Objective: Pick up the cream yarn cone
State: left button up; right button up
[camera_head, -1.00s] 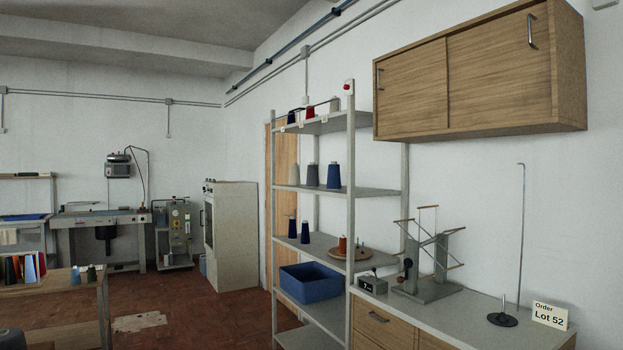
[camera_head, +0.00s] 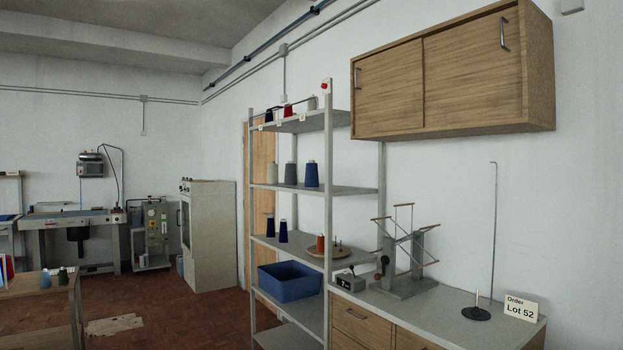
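A cream yarn cone (camera_head: 272,173) stands upright at the left of the second shelf from the top of the grey rack. A grey cone (camera_head: 290,173) and a blue cone (camera_head: 311,174) stand to its right. Another pale cone (camera_head: 312,103) stands on the top shelf beside a red cone (camera_head: 288,110); it is small, and I cannot tell whether it is cream or light grey. Neither of my grippers is in view.
The rack (camera_head: 329,230) also holds dark blue cones, a blue bin (camera_head: 289,281) and a round wooden tray (camera_head: 322,252). A counter (camera_head: 440,309) with a yarn winder (camera_head: 405,262) stands to its right, under a wall cabinet (camera_head: 450,80). Floor (camera_head: 170,310) is open at left.

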aim_at(271, 173)
jog(key=z, duration=1.7)
jog(key=j+u, duration=0.1)
jog(key=u, duration=1.75)
jog(key=i+j+u, duration=0.4)
jog(key=i, duration=0.45)
jog(key=i+u, duration=0.4)
jog(key=i, duration=0.45)
jog(key=i+j, duration=0.1)
jog(key=i, duration=1.95)
jog(key=l+z, duration=0.05)
